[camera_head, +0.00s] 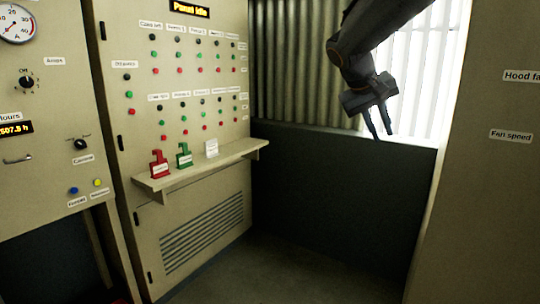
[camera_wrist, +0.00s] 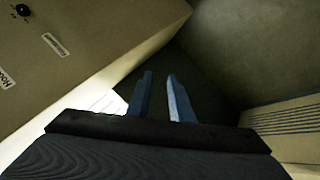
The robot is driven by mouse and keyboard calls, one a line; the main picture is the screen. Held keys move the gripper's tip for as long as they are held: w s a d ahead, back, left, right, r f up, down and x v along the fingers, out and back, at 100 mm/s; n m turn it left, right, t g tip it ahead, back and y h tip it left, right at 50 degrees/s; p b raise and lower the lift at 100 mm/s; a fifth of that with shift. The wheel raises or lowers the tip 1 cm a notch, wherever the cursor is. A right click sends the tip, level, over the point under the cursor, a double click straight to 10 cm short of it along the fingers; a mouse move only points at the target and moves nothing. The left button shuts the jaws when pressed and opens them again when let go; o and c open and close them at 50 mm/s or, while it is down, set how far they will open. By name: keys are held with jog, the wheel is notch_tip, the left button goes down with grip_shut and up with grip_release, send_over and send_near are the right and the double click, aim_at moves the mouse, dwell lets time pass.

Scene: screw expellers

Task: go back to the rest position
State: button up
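My gripper (camera_head: 380,122) hangs from my dark arm at the upper right of the head view, in front of the bright corrugated wall. Its fingers point down. In the wrist view my gripper (camera_wrist: 160,80) shows two blue-grey fingers with a gap between them and nothing in the gap. It is open and touches nothing that I can see.
A control cabinet (camera_head: 125,150) with buttons stands left of the arm. Its shelf (camera_head: 240,150) carries a red tag (camera_head: 159,165), a green tag (camera_head: 184,156) and a white card (camera_head: 211,148). A beige panel (camera_head: 490,200) stands close on the right. The floor (camera_head: 285,275) between is clear.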

jog(key=s+a+f+g+y, duration=0.1)
jog(key=s+a+f+y, duration=0.1)
jog(key=s+f, duration=0.7)
jog(key=s+a+f+g+y, duration=0.2)
jog(key=s+a+f, duration=0.2)
jog(key=s+f, duration=0.6)
jog(key=s+a+f+g+y, duration=0.1)
jog(key=s+a+f, duration=0.3)
jog(key=s+f, duration=0.6)
jog(key=shift+s+f+y, duration=0.15)
jog(key=shift+s+y, duration=0.55)
jog(key=shift+s, duration=0.15)
